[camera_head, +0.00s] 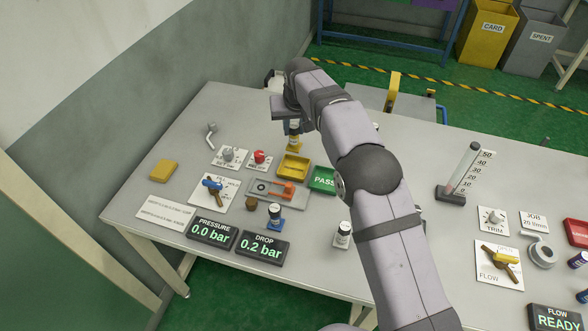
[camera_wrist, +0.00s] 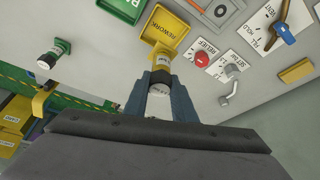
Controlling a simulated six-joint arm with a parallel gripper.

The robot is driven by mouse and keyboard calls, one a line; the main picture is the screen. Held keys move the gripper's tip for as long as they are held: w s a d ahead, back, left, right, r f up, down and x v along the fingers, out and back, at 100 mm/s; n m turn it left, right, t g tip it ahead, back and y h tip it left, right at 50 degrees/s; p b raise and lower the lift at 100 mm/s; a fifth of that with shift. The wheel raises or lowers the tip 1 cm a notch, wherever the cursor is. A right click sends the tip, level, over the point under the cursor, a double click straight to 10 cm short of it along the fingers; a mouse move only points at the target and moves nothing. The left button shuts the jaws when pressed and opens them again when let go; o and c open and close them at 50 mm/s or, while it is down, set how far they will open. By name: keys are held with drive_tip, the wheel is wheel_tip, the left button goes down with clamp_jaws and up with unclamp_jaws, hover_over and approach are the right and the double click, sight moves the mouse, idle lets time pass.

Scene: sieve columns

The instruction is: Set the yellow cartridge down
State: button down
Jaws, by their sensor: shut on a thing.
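My gripper (camera_head: 293,126) is shut on the yellow cartridge (camera_head: 294,145), just behind the small yellow tray (camera_head: 293,168). The cartridge looks roughly upright, with its yellow lower part showing below the fingers. I cannot tell whether its foot touches the table. In the wrist view my gripper (camera_wrist: 160,88) has its blue-grey fingers on both sides of the cartridge's pale body (camera_wrist: 159,101). The yellow tray, marked REWORK (camera_wrist: 167,30), lies just beyond it. The tray looks empty.
A green PASS tray (camera_head: 323,180) sits right of the yellow one. A red knob (camera_head: 259,157) and a grey knob (camera_head: 228,155) stand to the left. A fixture with an orange clamp (camera_head: 287,190) is in front. A green-based cartridge (camera_wrist: 53,54) stands apart in the wrist view.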

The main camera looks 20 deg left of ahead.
sight(295, 147)
drive_tip(key=shift+f+p, duration=1.35)
drive_tip(key=shift+f, duration=3.6)
drive_tip(key=shift+f, duration=0.2)
drive_tip(key=c, duration=1.5)
unclamp_jaws()
drive_tip(key=shift+r, duration=0.15)
drive_tip(key=shift+s+r, duration=0.15)
drive_tip(key=shift+r, duration=0.25)
drive_tip(key=b+v, duration=0.3)
drive_tip(key=v, duration=0.8)
drive_tip(key=shift+s+d, duration=0.1)
drive_tip(key=shift+s, duration=0.05)
